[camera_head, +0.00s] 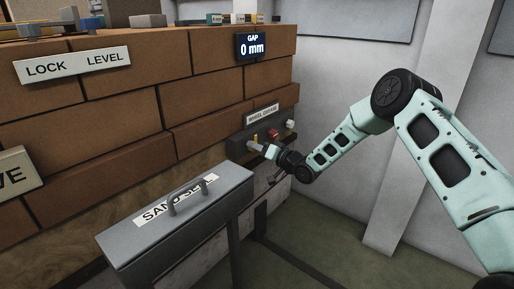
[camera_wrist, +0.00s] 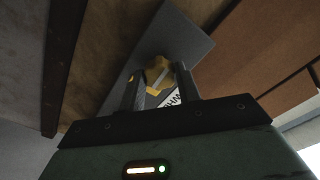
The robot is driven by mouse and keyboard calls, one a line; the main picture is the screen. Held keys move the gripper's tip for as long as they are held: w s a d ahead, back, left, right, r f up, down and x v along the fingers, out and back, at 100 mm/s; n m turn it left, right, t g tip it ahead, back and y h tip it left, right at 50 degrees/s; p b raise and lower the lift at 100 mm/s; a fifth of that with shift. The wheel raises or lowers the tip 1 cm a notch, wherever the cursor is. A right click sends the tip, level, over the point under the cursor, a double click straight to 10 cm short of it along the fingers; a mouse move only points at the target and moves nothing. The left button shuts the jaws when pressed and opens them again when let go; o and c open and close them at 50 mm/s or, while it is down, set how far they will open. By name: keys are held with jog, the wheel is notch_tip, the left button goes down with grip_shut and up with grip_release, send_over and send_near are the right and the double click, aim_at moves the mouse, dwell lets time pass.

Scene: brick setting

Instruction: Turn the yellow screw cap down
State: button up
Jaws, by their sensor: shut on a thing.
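In the wrist view the yellow screw cap (camera_wrist: 158,72) is a faceted knob with a grey bar across its face. It sits in front of a grey plate. My gripper (camera_wrist: 158,82) has one finger on each side of the cap and is shut on it. The fingers hide parts of its sides. In the head view my gripper (camera_head: 266,151) is at the grey fixture (camera_head: 250,140) on the brick wall's right end. A small yellow piece (camera_head: 255,137) shows there; I cannot tell whether it is the same cap.
A red piece (camera_head: 273,133) and a white knob (camera_head: 290,124) sit close by on the fixture. A display (camera_head: 252,46) above reads "GAP 0 mm". A grey lidded box (camera_head: 175,222) with a handle stands in front, left of my gripper. The floor to the right is clear.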

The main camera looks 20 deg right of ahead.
jog(key=shift+s+f, duration=0.1)
jog(key=shift+f, duration=0.1)
jog(key=o, duration=0.9)
jog(key=shift+o, duration=0.3)
jog(key=shift+r, duration=0.1)
jog(key=p+v, duration=0.2)
jog(key=v, duration=1.5)
jog(key=shift+s+d+p, duration=0.15)
jog(key=shift+p, duration=0.15)
